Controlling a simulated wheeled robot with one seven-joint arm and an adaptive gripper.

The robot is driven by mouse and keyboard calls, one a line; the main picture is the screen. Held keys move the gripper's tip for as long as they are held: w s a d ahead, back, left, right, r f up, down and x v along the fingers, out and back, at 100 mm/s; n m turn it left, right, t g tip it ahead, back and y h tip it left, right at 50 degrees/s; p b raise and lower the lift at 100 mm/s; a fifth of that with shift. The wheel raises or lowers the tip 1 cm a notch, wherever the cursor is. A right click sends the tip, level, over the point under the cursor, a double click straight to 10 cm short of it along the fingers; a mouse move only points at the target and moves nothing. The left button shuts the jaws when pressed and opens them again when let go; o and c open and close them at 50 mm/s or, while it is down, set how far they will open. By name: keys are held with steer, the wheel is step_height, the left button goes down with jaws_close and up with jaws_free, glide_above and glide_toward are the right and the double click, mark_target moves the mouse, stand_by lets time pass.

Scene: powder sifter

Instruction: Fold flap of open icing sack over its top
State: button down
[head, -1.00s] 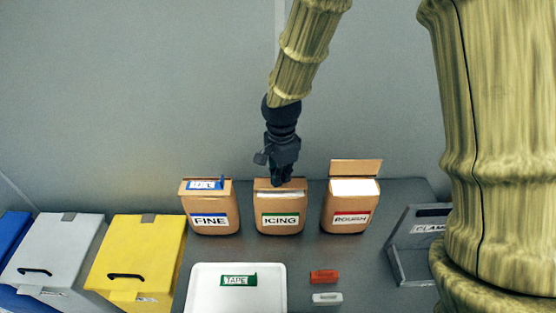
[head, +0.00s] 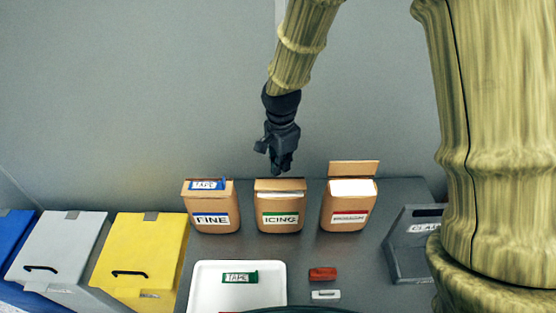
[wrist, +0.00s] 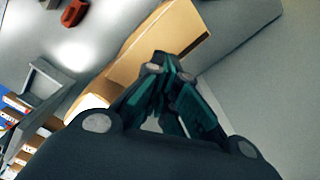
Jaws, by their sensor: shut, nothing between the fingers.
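The icing sack (head: 279,219) is a brown box-like bag with a green-edged ICING label, upright in the middle of the row in the head view. Its brown flap (head: 280,184) leans over the back of its top. A white strip of the inside shows in front of the flap. My gripper (head: 281,172) is shut and empty, just above the flap at the back. In the wrist view, my gripper's fingers (wrist: 166,66) are together near a brown cardboard surface (wrist: 163,40); I cannot tell whether they touch it.
The fine sack (head: 210,219) with blue tape on top stands left, and the rough sack (head: 345,216) with raised flap stands right. A grey clamp holder (head: 402,262) is right.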

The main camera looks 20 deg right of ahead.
mark_target(281, 181)
steer(key=shift+f+b, duration=1.25)
steer(key=shift+f, duration=1.35)
steer(key=shift+r, duration=0.1)
step_height(281, 181, up, 9)
steer(key=p, duration=0.7)
stand_by(0.4)
stand_by(0.4)
